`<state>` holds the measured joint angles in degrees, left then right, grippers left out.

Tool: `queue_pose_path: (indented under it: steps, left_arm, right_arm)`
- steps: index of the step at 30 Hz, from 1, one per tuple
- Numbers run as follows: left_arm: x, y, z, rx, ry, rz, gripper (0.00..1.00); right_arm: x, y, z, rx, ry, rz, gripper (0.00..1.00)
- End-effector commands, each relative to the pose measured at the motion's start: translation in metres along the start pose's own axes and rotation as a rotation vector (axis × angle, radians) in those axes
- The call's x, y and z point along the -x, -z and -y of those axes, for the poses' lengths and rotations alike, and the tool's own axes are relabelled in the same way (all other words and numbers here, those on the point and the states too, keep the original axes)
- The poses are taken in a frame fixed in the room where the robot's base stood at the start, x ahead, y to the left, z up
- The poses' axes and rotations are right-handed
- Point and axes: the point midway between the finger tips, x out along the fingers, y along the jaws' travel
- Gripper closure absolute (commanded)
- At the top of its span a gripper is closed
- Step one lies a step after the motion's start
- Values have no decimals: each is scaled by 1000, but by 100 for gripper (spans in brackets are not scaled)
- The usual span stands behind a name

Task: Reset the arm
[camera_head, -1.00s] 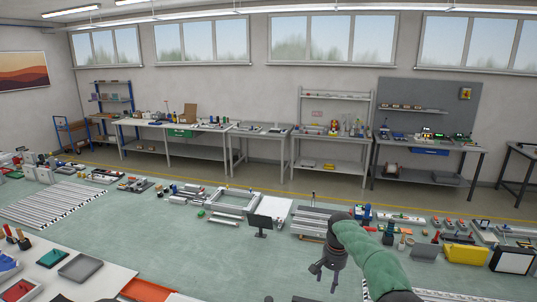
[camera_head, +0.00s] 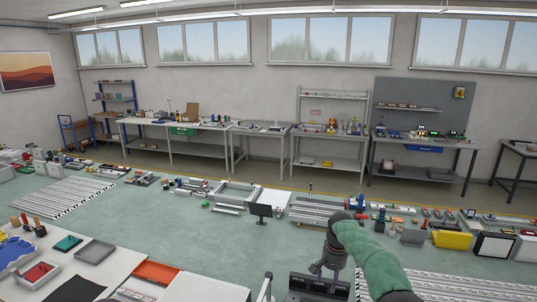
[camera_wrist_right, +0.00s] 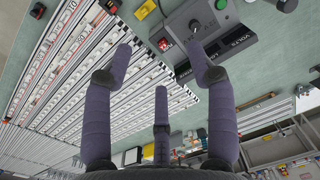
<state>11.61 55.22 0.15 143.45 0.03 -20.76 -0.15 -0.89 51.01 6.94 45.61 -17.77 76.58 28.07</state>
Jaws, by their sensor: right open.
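My right arm, in a green sleeve (camera_head: 368,255), comes in from the lower right of the head view. Its gripper (camera_head: 322,268) points down and is empty. In the right wrist view the purple-grey fingers (camera_wrist_right: 161,62) stand wide apart with nothing between them. Behind them lie a grey meter box (camera_wrist_right: 215,38) marked VOLTS and striped rails (camera_wrist_right: 75,75). My left gripper does not show in the head view.
A light table (camera_head: 130,262) with trays, including a grey tray (camera_head: 95,251), fills the lower left. A meter box (camera_head: 318,286) stands below the right gripper.

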Motion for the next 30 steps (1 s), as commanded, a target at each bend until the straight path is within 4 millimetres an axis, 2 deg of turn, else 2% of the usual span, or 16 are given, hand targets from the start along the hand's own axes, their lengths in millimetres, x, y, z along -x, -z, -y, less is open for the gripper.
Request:
queue_pose_path:
  steps: [2, 11, 19, 23, 26, 30]
  left_arm:
    - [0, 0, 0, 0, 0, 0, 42]
    - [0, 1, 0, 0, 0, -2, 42]
    - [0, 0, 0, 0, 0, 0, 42]
    - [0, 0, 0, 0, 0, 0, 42]
    - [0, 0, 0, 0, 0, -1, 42]
    - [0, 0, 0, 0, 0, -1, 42]
  right_arm:
    - [-2, 0, 0, 1, 0, 2, 43]
    - [-47, -11, 1, 41, 26, 19, 43]
    - [-106, -33, 0, 85, 69, 42, 43]
    - [-148, -57, -2, 112, 101, 61, 43]
    - [-187, -86, -7, 132, 135, 77, 43]
    - [-237, -136, -16, 147, 185, 94, 43]
